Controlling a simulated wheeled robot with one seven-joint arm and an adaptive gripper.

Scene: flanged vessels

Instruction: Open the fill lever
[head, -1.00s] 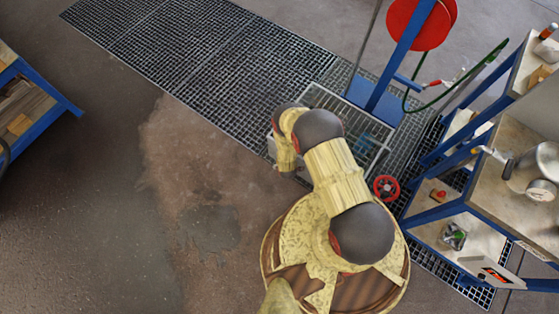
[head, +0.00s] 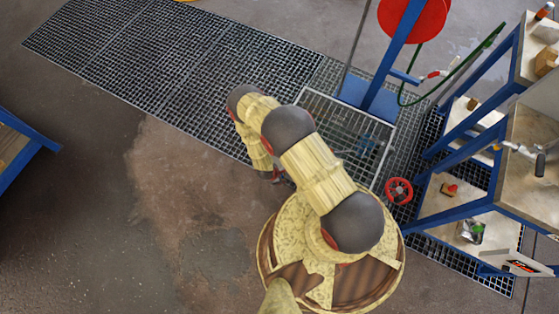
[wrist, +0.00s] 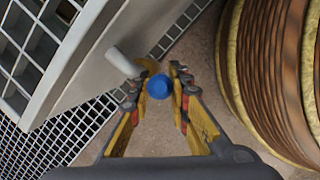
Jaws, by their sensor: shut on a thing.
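A round blue knob (wrist: 160,86), which I take to be the end of the fill lever, sits between the fingertips of my gripper (wrist: 158,82) in the wrist view. The yellow fingers are shut on it from both sides. A pale rounded stub (wrist: 122,62) projects just left of it from the edge of a light grey framed basin (wrist: 75,60). The rest of the lever is mostly hidden behind the knob and fingers. In the head view my gripper (head: 277,175) is barely visible under my arm, beside the basin (head: 308,98).
Floor grating (head: 150,70) runs to the upper left. A blue post with a red reel (head: 415,15) stands behind the basin. A red handwheel (head: 399,191) and shelving (head: 460,200) are on the right. Bare floor (head: 90,220) is open at the left.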

